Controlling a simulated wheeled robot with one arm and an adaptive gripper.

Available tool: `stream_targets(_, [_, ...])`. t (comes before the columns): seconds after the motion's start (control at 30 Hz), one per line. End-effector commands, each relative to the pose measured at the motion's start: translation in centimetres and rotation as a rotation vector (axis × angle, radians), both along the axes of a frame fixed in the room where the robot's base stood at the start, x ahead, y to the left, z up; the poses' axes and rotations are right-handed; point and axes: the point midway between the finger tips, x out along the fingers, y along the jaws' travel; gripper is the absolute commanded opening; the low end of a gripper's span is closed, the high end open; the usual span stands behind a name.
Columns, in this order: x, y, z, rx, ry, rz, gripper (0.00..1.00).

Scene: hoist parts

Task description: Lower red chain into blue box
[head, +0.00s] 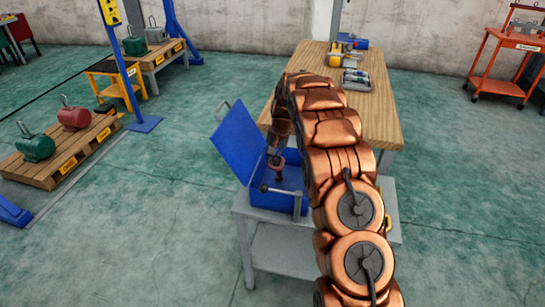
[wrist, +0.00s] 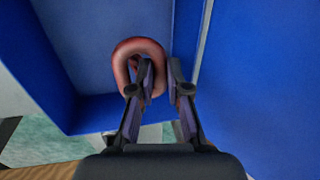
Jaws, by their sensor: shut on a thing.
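The blue box (head: 290,203) stands open on a grey workbench, its lid (head: 237,143) raised on the left. My gripper (head: 275,158) points down over the box opening. A small part of the red chain (head: 278,169) shows under it. In the wrist view, my gripper (wrist: 161,80) is shut on the red chain (wrist: 138,47), whose thick curved link loops beside and behind the left finger. The blue box wall (wrist: 100,108) surrounds it in that view. The rest of the chain is hidden, and I cannot tell whether it touches the box floor.
A grey bar-like tool (head: 283,190) lies across the box's front. A wooden table (head: 385,125) behind it holds tools (head: 356,78). A pallet (head: 62,157) with green and red hoist parts stands left. An orange cart (head: 505,60) is far right.

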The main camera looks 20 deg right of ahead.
Motion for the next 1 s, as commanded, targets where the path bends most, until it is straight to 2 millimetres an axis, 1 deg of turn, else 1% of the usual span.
stream_targets(0.03, [-0.04, 0.04, -0.41, 0.000, 0.002, 0.000, 0.00])
stream_targets(0.2, [-0.05, 0.04, -1.05, 0.000, 0.002, 0.000, 0.00])
stream_targets(0.43, [-0.02, 0.01, -1.06, -0.001, 0.001, 0.000, 0.00])
stream_targets(0.47, [0.00, 0.01, -1.05, -0.001, 0.001, 0.000, 0.18])
stream_targets(0.7, [-0.01, 0.00, -1.06, -0.001, 0.001, 0.000, 0.43])
stream_targets(0.73, [-0.01, 0.00, -1.06, -0.001, 0.001, 0.000, 0.45])
stream_targets(1.0, [-0.02, -0.01, -1.08, 0.000, 0.001, 0.000, 0.45])
